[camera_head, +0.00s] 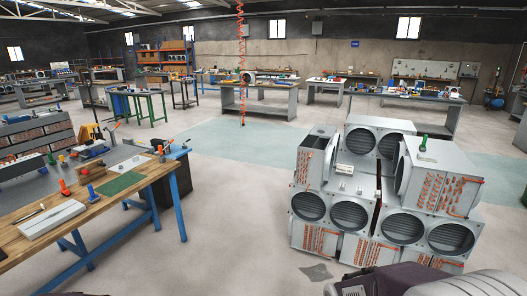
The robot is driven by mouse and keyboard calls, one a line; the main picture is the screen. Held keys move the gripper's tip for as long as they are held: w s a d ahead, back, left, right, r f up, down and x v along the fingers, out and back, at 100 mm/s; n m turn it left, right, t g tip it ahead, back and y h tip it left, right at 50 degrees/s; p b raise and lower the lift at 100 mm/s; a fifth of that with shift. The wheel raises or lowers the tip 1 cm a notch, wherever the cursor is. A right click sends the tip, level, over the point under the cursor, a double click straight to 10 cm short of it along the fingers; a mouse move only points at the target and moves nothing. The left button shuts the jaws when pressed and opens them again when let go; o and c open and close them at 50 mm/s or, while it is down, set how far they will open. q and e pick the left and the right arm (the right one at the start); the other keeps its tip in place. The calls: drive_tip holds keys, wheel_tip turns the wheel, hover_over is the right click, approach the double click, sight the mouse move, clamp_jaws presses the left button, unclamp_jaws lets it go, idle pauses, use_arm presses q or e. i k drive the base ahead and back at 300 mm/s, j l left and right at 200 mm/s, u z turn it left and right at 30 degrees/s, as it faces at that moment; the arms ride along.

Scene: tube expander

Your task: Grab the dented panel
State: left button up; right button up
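No panel with a clear dent can be made out at this size. A stack of grey metal units (318,190) with round fan openings and copper tubes stands on the floor at right of centre. A pale flat panel-like piece (52,219) lies on the wooden workbench (100,217) at the left.
A green mat (119,184) and small tools lie on the blue-legged workbench. A dark purplish-grey object (395,279) fills the bottom right. A red coiled hose (241,60) hangs at the centre. The floor between workbench and stack is clear.

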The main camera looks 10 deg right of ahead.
sight(327, 131)
drive_tip(key=i+u, duration=0.2)
drive_tip(key=i, duration=3.15)
drive_tip(key=i+l+z, duration=0.25)
drive_tip(key=i+z, duration=0.15)
drive_tip(key=i, duration=0.2)
drive_tip(key=i+l+z, duration=0.1)
drive_tip(key=i+z, duration=0.3)
drive_tip(key=i, duration=0.2)
drive_tip(key=i+j+z, duration=0.1)
drive_tip(key=i+z, duration=0.35)
drive_tip(key=i, duration=0.2)
drive_tip(key=i+j+z, duration=0.4)
drive_tip(key=i, duration=0.15)
drive_tip(key=i+z, duration=0.1)
drive_tip(key=i, duration=0.15)
